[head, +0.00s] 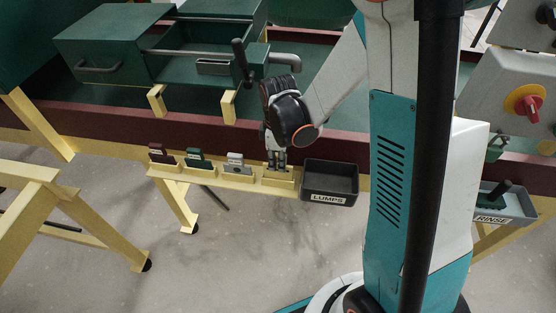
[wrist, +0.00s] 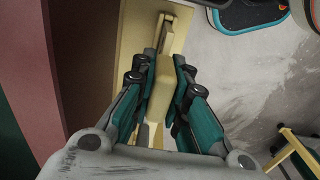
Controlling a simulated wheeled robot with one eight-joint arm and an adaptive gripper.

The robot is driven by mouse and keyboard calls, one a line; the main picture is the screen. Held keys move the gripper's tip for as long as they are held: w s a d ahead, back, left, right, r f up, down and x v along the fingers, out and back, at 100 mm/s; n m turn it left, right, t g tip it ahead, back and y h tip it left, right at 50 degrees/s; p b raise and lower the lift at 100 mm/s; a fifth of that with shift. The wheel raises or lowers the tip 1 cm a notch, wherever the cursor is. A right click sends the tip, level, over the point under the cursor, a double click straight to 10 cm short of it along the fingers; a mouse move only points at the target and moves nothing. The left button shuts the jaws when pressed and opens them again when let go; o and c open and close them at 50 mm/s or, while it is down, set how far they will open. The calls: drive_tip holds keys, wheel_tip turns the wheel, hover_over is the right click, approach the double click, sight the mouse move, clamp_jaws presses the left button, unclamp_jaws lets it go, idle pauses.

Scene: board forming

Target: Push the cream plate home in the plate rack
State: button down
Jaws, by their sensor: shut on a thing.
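My gripper (head: 277,168) points down over the right end of the cream plate rack (head: 216,181). In the wrist view my gripper (wrist: 163,95) has its two fingers closed on either side of the cream plate (wrist: 161,92). In the head view my fingers hide most of that plate, and I cannot tell how deep it sits in its slot. To the left, a maroon plate (head: 157,152), a green plate (head: 195,157) and a grey plate (head: 235,162) stand in their own holders.
A dark bin labelled LUMPS (head: 330,180) stands just right of the rack. A RINSE tray (head: 499,212) is farther right. A maroon beam (head: 110,124) runs behind the rack. The floor in front is open.

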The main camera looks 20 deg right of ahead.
drive_tip(key=shift+f+b, duration=1.2)
drive_tip(key=shift+f, duration=0.2)
drive_tip(key=c, duration=1.5)
unclamp_jaws()
drive_tip(key=shift+r, duration=0.15)
wheel_tip(320, 180, up, 12)
drive_tip(key=shift+f, duration=0.1)
